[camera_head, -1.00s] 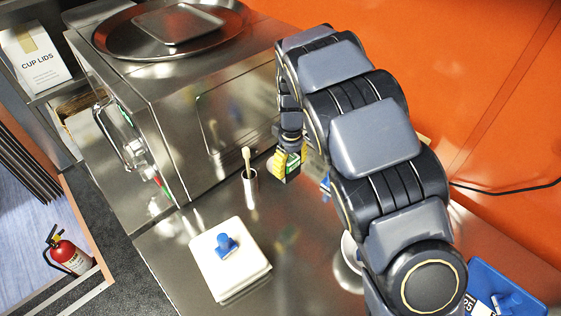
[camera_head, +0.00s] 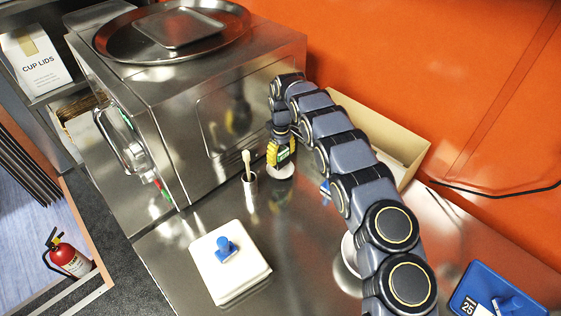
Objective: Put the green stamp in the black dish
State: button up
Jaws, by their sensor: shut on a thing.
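My gripper (camera_head: 280,156), with yellow fingers, is low over the counter beside the steel oven, above a pale round piece (camera_head: 286,171). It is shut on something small. A bit of green shows at the fingers, seemingly the green stamp, but its shape is too small and covered to make out. I cannot make out the black dish; my arm covers part of the counter.
A blue stamp (camera_head: 227,249) stands on a white block (camera_head: 240,278). A steel cup (camera_head: 250,190) holding a pale-tipped stick is left of my gripper. An open cardboard box (camera_head: 408,147) stands behind my arm. A blue tray (camera_head: 470,287) is at lower right. The oven (camera_head: 185,130) bounds the left.

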aim_at(281, 162)
jog(key=shift+w+a+f, duration=0.1)
jog(key=shift+w+f, duration=0.4)
jog(key=shift+f, duration=1.65)
jog(key=shift+f, duration=0.1)
jog(key=o, duration=1.1)
